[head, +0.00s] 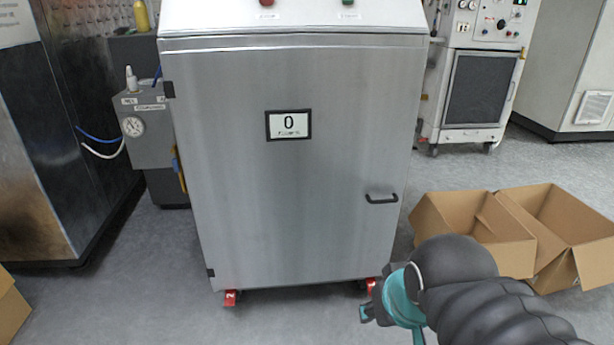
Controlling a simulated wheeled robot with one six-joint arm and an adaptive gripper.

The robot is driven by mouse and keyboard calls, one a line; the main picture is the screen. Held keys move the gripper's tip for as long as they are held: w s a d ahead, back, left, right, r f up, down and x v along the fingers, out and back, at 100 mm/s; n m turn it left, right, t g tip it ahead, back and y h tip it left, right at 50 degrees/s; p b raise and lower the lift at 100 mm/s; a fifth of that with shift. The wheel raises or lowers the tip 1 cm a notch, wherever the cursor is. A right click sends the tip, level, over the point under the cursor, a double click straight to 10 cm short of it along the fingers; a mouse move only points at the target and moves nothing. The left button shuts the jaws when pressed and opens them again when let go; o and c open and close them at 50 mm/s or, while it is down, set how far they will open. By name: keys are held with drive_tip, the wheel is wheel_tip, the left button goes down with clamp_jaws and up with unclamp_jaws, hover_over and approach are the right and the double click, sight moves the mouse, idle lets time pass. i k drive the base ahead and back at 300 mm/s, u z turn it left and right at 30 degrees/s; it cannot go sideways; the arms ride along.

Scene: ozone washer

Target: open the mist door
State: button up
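The mist door (290,195) is the large grey metal front of the cabinet in the middle of the head view. It looks shut. A black bar handle (382,199) sits on its right side, below mid-height. Hinges show along its left edge. A small framed display reading 0 (288,125) is on the door. My gripper (366,308) is at the lower right, below the handle and apart from it. Its fingers are small and partly hidden by my wrist, so its opening does not show clearly.
Open cardboard boxes (476,232) stand on the floor right of the cabinet. A grey unit with a gauge (150,130) stands close on the left. A wheeled machine (476,85) is at the back right. Red feet (231,298) stick out under the cabinet. Grey floor in front is clear.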

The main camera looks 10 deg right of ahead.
sight(295, 160)
drive_tip(key=u, duration=0.7)
drive_tip(key=i, duration=0.35)
drive_tip(key=z, duration=0.75)
